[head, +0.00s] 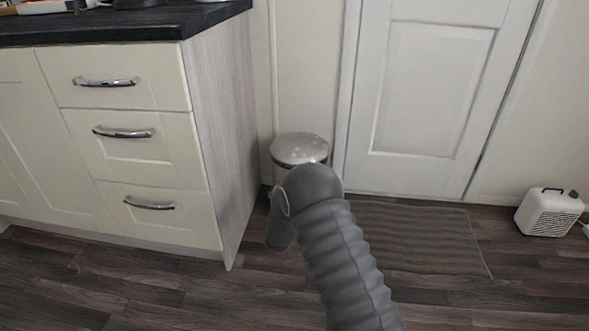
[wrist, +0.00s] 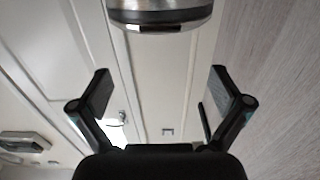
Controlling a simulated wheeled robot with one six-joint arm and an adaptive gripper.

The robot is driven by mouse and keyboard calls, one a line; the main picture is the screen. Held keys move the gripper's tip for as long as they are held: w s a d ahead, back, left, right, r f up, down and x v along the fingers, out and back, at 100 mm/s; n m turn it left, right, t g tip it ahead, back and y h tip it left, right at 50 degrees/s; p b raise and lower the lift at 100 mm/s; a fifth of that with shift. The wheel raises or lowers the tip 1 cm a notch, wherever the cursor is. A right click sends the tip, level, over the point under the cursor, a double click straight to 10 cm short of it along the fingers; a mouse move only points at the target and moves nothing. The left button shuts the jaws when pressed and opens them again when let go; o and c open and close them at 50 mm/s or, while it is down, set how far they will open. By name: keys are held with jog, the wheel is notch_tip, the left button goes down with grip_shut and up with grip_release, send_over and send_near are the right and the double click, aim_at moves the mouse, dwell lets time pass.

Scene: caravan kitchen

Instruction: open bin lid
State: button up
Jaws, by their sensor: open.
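A cream drawer cabinet (head: 130,135) with a dark worktop (head: 110,24) stands close on the left of the bin. A white door (head: 430,90) is to the right. A ribbed mat (head: 430,238) lies before it, and a white heater (head: 548,212) stands far right.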

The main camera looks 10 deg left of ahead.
jog(key=w, duration=1.3)
jog(key=shift+w+d+f+b, duration=0.1)
jog(key=shift+w+d+b, duration=0.1)
jog(key=shift+w+b, duration=0.2)
